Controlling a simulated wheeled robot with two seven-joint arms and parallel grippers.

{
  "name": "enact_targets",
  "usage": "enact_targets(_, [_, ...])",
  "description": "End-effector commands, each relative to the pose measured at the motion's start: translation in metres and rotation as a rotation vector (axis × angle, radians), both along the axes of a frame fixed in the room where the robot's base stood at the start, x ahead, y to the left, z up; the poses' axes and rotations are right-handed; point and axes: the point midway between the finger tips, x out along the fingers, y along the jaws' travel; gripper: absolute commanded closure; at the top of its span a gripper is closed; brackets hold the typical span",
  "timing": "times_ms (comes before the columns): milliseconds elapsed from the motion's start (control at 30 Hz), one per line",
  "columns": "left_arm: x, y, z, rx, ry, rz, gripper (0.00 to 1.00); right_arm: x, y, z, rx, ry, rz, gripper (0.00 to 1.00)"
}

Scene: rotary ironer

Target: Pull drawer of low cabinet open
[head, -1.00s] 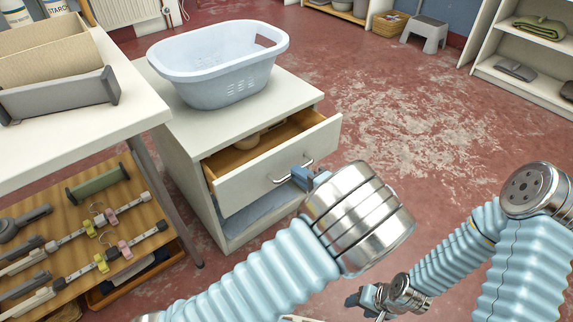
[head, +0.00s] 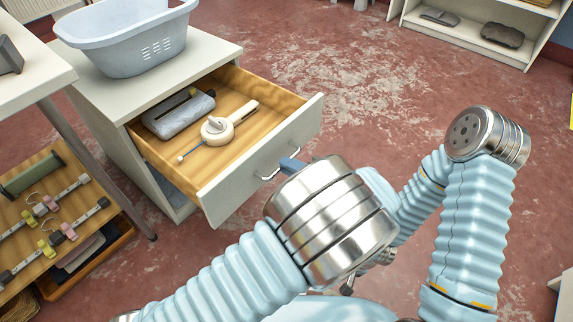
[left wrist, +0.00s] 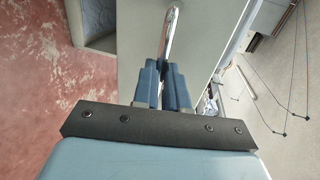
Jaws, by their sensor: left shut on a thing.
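The low white cabinet (head: 185,58) stands at the upper left of the head view. Its drawer (head: 262,158) is pulled well out, with a wooden inside. In it lie a grey-blue folded item (head: 178,115) and a cream tool (head: 220,128) with a round body and a thin tip. My left gripper (head: 287,165) is shut on the metal bar handle (head: 266,176) on the drawer front. In the left wrist view, its blue fingers (left wrist: 165,82) close around the handle (left wrist: 173,35). My right gripper is mostly hidden behind my left wrist in the head view.
A pale blue laundry basket (head: 130,40) sits on the cabinet top. A white table (head: 35,80) with a wooden lower shelf (head: 35,215) of hangers stands at left. Open red floor (head: 340,70) lies beyond the drawer; white shelving (head: 480,40) stands farther back.

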Motion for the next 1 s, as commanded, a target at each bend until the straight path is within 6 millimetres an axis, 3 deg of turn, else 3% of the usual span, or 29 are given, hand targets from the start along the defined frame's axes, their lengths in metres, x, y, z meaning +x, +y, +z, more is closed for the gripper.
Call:
enact_targets(533, [-0.0018,-0.0032,-0.0008,-0.002,0.001,-0.002,1.00,0.0001,0.0003,-0.0011,0.000,0.000,0.001,0.45])
enact_targets(567, [-0.0018,-0.0032,-0.0008,-0.002,0.001,-0.002,0.83,0.0001,0.0003,-0.0011,0.000,0.000,0.001,0.45])
enact_targets(700, [-0.0018,-0.0030,-0.0006,-0.002,0.001,-0.001,0.63,0.0001,0.0002,-0.0010,0.000,0.000,0.000,0.45])
enact_targets(1000, [-0.0018,-0.0028,0.0016,-0.002,0.000,-0.001,0.63,0.0000,0.0002,-0.0005,0.000,0.000,0.000,0.45])
